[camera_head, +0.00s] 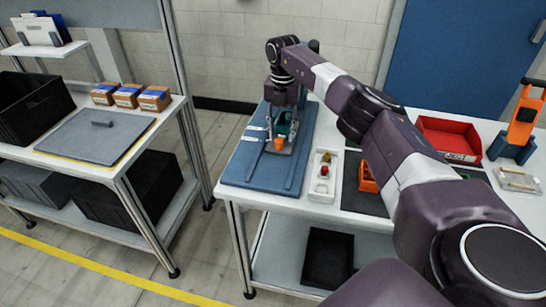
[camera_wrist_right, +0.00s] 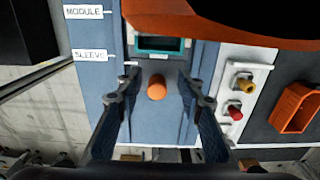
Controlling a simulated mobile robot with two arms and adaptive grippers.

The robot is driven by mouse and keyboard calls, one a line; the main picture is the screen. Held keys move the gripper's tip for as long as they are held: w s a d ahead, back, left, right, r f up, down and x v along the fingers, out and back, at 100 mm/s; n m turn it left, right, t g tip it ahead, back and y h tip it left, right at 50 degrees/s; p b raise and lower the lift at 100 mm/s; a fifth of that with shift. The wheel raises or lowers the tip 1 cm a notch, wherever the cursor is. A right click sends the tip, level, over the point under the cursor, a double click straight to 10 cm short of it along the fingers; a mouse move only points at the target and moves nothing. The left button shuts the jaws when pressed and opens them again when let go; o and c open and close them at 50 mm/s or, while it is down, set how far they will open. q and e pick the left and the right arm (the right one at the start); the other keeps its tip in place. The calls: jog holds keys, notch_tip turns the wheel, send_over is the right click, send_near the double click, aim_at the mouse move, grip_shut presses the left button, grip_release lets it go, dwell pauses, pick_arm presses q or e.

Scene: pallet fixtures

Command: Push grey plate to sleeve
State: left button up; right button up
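The grey plate (camera_wrist_right: 152,70) sits on the blue fixture (camera_wrist_right: 150,130) between its rails, with an orange knob (camera_wrist_right: 156,88) standing on it. A teal-rimmed part (camera_wrist_right: 160,46) is just beyond the knob, partly cut off by an orange shape. The SLEEVE label (camera_wrist_right: 90,55) is at the left of the plate, and the MODULE label (camera_wrist_right: 83,12) lies farther up. My right gripper (camera_wrist_right: 160,92) is open, its fingers on either side of the knob with gaps visible. In the head view the knob (camera_head: 279,144) shows below the gripper. Whether the fingers touch the plate is unclear.
A white tray (camera_head: 314,189) with small red and yellow parts is right of the fixture. An orange holder (camera_head: 367,179) on a dark mat and a red bin (camera_head: 449,139) lie farther right. A separate shelf with boxes (camera_head: 127,96) stands left.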

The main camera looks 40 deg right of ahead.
jog(key=shift+w+d+r+p, duration=0.15)
jog(key=shift+r+p, duration=0.15)
jog(key=shift+r, duration=0.2)
jog(key=shift+w+d+r+p, duration=0.15)
jog(key=shift+r+p, duration=0.1)
jog(key=shift+r, duration=0.25)
jog(key=shift+a+r+p, duration=0.15)
jog(key=shift+r+p, duration=0.45)
jog(key=shift+r, duration=0.15)
jog(key=shift+r+p, duration=0.8)
jog(key=shift+s+f, duration=0.1)
jog(key=shift+f, duration=0.1)
